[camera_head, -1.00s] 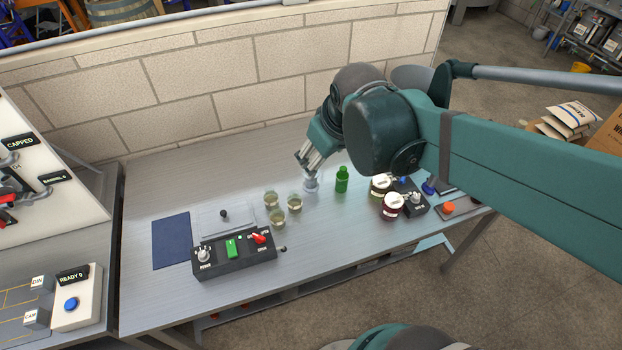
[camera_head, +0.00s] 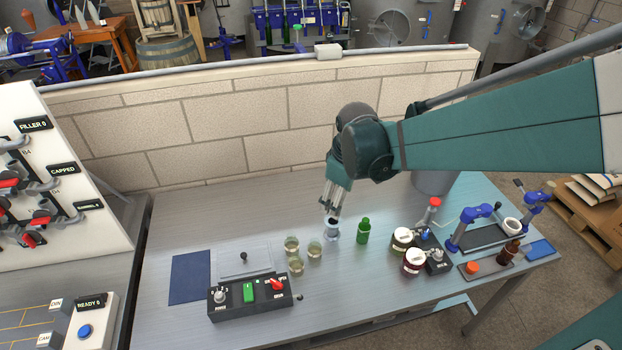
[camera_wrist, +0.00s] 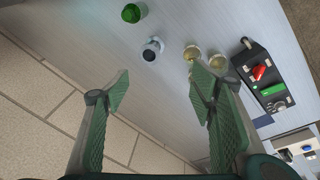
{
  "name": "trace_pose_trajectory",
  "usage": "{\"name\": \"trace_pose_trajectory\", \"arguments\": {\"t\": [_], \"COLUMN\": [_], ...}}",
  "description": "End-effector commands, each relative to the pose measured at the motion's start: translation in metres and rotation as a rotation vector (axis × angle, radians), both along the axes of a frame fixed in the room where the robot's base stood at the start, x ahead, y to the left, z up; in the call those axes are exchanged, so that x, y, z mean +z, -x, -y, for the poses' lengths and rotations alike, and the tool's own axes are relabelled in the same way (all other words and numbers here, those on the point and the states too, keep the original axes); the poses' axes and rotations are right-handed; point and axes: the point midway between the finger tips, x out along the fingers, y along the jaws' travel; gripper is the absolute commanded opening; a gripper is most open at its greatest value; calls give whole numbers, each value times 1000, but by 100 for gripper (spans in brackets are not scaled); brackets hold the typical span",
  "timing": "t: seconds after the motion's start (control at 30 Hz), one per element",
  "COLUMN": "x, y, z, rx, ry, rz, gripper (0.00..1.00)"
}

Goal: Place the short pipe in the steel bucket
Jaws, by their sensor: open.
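A short pale grey cylinder, which looks like the short pipe (camera_head: 333,235), stands upright on the metal table, left of the green bottle. In the wrist view the pipe (camera_wrist: 150,53) shows a dark round top. My gripper (camera_head: 332,208) points down close above it in the head view; the exact gap is hard to tell. In the wrist view my gripper (camera_wrist: 159,86) has its fingers spread, with nothing between them, and the pipe lies beyond the fingertips. A grey bucket, likely the steel bucket (camera_head: 434,183), stands at the table's back right, its upper part hidden by my arm.
The green bottle (camera_head: 363,231) stands right of the pipe. Several glass jars (camera_head: 315,250) stand to its left, behind a control box (camera_head: 249,297). Labelled jars (camera_head: 413,262) and blue clamp tools (camera_head: 470,222) are at right. A block wall (camera_head: 230,130) runs behind.

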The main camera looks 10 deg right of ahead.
Motion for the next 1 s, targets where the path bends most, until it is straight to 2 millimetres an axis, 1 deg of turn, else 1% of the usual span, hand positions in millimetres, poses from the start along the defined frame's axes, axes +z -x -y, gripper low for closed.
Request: {"name": "trace_pose_trajectory", "arguments": {"t": [0.03, 0.1, 0.57, 0.8, 1.0], "x": [-4, -12, -67, -99, -120], "y": [-7, -13, -51, -66, -73], "z": [1, 2, 11, 16, 18], "rx": [19, 48, 243, 343, 402], "ry": [4, 10, 36, 40, 39], "rz": [-11, -27, -131, -184, -213], "gripper": [56, 56, 56, 56, 56]}}
